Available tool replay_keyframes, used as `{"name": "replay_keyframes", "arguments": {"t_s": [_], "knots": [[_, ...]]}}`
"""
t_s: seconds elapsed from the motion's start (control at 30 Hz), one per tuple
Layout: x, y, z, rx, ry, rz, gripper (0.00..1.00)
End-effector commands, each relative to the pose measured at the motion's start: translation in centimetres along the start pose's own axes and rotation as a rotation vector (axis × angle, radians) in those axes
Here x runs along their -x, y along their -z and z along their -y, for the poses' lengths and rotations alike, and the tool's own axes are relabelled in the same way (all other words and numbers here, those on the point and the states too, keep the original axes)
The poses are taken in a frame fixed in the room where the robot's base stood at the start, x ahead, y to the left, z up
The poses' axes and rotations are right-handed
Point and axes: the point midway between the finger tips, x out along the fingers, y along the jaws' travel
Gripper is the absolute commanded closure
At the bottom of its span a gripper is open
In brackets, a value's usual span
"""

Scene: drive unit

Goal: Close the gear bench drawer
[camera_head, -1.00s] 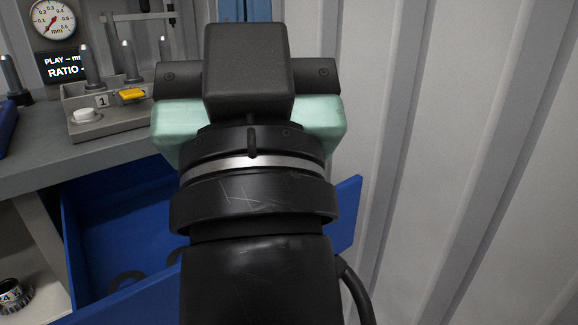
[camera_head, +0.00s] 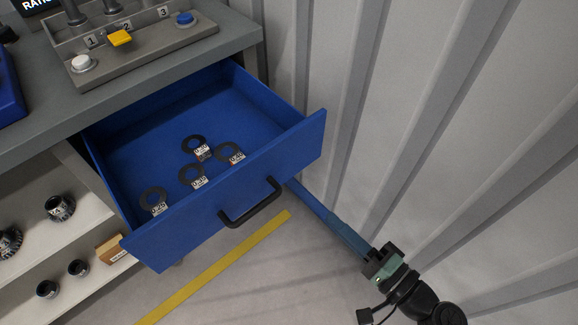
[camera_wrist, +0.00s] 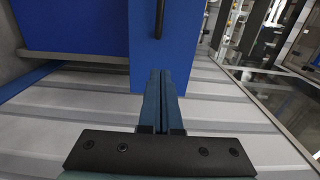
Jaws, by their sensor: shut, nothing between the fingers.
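The blue drawer (camera_head: 190,232) of the grey bench stands pulled well out in the head view. Its black bar handle (camera_head: 252,212) is on the front panel, and several flat black rings with labels lie inside. My gripper (camera_head: 292,186) is low at the right, its long blue fingers pointing toward the right end of the drawer front. In the wrist view the fingers (camera_wrist: 161,74) are together and empty, with the blue drawer front (camera_wrist: 185,45) close ahead and the handle (camera_wrist: 158,18) above. Whether the tips touch the panel I cannot tell.
A ribbed grey wall (camera_head: 420,100) rises close on the right of the drawer and my arm. A yellow line (camera_head: 215,268) marks the floor in front. The bench top (camera_head: 50,115) carries a fixture with buttons; open shelves (camera_head: 80,215) hold dark round parts.

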Motion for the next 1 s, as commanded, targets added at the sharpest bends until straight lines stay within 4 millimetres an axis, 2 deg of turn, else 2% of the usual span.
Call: {"name": "replay_keyframes", "arguments": {"t_s": [0.17, 0.5, 0.7, 0.83, 1.0], "knots": [[-1.6, -0.1, -0.1, -0.006, 0.008, 0.003, 1.0], [-8.7, -0.1, 0.0, -0.004, 0.006, 0.004, 1.0], [-12.1, -0.1, 0.0, -0.003, 0.006, 0.002, 1.0], [-13.3, 0.0, 0.0, -0.004, 0.005, 0.0, 1.0], [-13.9, 0.0, 0.1, -0.003, 0.005, 0.0, 1.0]]}}
